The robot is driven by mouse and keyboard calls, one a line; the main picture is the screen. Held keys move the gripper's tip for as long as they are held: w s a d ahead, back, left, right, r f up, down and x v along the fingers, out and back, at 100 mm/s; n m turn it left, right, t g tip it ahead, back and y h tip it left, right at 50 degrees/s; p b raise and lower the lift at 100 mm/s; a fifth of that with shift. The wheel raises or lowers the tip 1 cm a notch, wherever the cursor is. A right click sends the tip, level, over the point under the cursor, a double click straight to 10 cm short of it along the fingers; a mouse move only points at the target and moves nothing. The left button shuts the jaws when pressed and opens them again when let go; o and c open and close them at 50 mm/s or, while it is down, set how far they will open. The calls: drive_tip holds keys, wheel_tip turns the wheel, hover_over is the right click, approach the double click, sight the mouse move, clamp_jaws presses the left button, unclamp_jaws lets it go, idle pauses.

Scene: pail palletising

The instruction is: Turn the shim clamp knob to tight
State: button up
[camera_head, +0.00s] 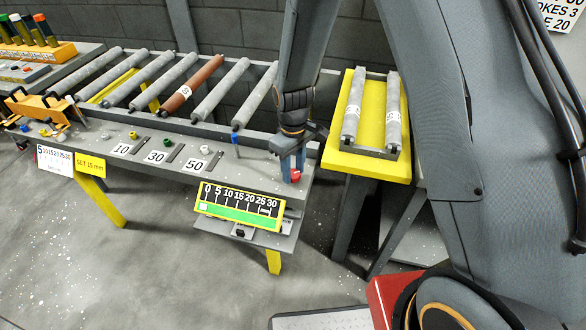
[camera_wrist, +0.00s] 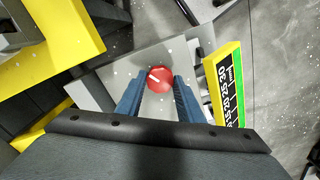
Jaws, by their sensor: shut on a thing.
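The shim clamp knob is a small red round knob with a white mark on its top. It shows at the right end of the grey bench in the head view (camera_head: 295,176) and in the wrist view (camera_wrist: 159,78). My gripper (camera_head: 291,166) reaches down over that end of the bench. In the wrist view its two blue fingers (camera_wrist: 160,88) stand on either side of the knob and are shut on it. The white mark points toward the upper left in the wrist view. The fingers hide the knob's sides.
A yellow-framed gauge (camera_head: 238,207) marked 0 to 30 stands at the bench's front edge, close to my gripper. A roller conveyor (camera_head: 229,90) runs behind. A yellow stand with rollers (camera_head: 358,163) is at the right.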

sight(293, 173)
drive_tip(key=m, duration=0.6)
drive_tip(key=m+p, duration=0.1)
drive_tip(key=m, duration=0.5)
drive_tip(key=shift+w+m, duration=0.1)
drive_tip(key=shift+m, duration=0.2)
idle(0.4)
drive_tip(key=o, duration=1.1)
drive_tip(key=shift+c, duration=0.2)
drive_tip(key=shift+r, duration=0.1)
drive_tip(key=shift+r+b, duration=1)
drive_tip(key=shift+r, duration=2.85)
